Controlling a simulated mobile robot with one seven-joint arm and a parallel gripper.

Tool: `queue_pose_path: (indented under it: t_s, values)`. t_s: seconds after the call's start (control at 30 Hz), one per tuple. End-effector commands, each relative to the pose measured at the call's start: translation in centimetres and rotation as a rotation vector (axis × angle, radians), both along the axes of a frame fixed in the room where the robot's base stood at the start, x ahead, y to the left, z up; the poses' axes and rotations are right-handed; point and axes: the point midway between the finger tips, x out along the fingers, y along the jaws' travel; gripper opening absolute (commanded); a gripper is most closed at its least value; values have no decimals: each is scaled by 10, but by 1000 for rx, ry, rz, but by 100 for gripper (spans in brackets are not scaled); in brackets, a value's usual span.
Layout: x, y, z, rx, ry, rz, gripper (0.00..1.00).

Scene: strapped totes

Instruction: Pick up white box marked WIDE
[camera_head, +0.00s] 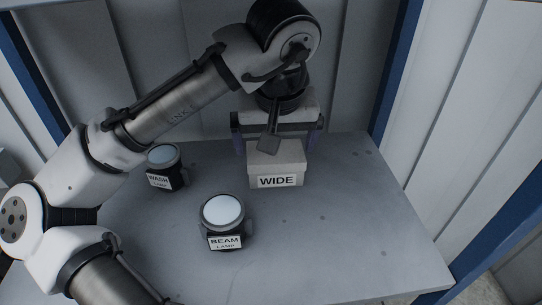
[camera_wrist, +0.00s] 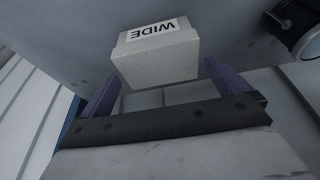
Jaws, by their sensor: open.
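The white box marked WIDE (camera_head: 277,170) stands upright on the grey table, toward the back, with its label facing the front. It also shows in the wrist view (camera_wrist: 158,55), at the top middle, beyond the fingers. My gripper (camera_head: 278,133) is open, with its purple fingers to the left and right of the box's back part in the head view. In the wrist view the fingers (camera_wrist: 162,82) are spread wider than the box, with no contact visible. Part of the box's top is hidden by a dark wrist part.
A lamp labelled BEAM LAMP (camera_head: 222,222) stands front left of the box. A lamp labelled WASH (camera_head: 163,167) stands farther left, near my arm. The table (camera_head: 350,235) is clear to the right. Panelled walls and blue posts (camera_head: 397,70) bound the back and right.

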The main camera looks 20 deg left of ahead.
Motion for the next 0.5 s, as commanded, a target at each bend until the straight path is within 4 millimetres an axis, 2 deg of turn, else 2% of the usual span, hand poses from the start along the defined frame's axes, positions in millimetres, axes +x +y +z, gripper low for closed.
queue_pose_path:
  t_s: [0.4,0.5]
  values:
    - [15,5,-50,0,3,0,100]
    - [17,6,-57,0,1,0,100]
